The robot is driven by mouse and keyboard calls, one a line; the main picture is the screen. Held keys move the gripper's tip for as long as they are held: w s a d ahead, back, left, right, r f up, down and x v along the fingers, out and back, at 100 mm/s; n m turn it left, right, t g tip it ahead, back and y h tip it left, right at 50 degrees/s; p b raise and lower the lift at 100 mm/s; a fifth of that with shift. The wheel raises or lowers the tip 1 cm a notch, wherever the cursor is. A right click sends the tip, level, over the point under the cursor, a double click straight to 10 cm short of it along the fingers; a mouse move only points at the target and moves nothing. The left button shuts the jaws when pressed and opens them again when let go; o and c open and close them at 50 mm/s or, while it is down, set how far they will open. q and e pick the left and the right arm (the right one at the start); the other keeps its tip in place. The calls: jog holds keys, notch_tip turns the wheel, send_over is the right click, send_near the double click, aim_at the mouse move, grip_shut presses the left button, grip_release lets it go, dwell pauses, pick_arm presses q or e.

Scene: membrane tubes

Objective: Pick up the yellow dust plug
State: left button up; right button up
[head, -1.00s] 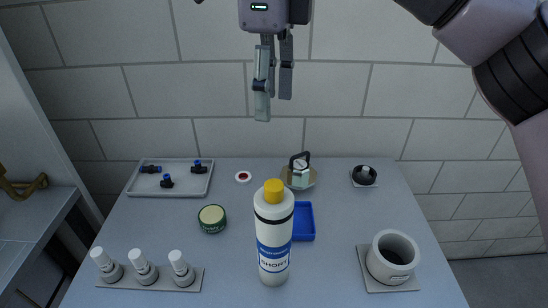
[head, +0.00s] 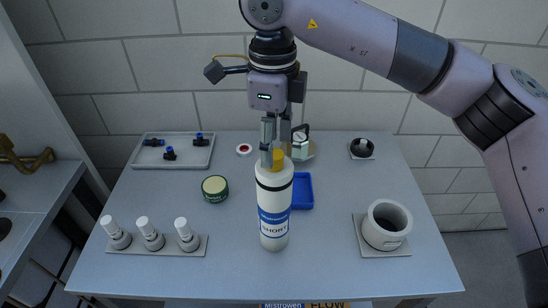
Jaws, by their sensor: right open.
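The yellow dust plug (head: 278,159) sits on top of an upright white tube (head: 273,208) with a blue label reading "SHORT", which stands on the table. My right gripper (head: 275,155) points down at the plug, its fingers open. One finger covers part of the plug's left side in the head view. I cannot tell whether the fingers touch the plug. My left gripper is not in view.
A blue tray (head: 303,191) lies right behind the tube, and a green round tin (head: 215,188) lies to its left. A grey cup holder (head: 386,226) stands at right. A rack of white-capped pieces (head: 151,245) is at front left. A tray with blue fittings (head: 173,160) is at back left.

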aim_at(274, 167)
notch_tip(274, 167, down, 3)
jog(key=shift+w+d+f+p, duration=0.1)
jog(key=shift+d+p, duration=0.05)
jog(key=shift+p, duration=0.15)
jog(key=shift+c, duration=0.2)
jog(key=c, duration=0.8)
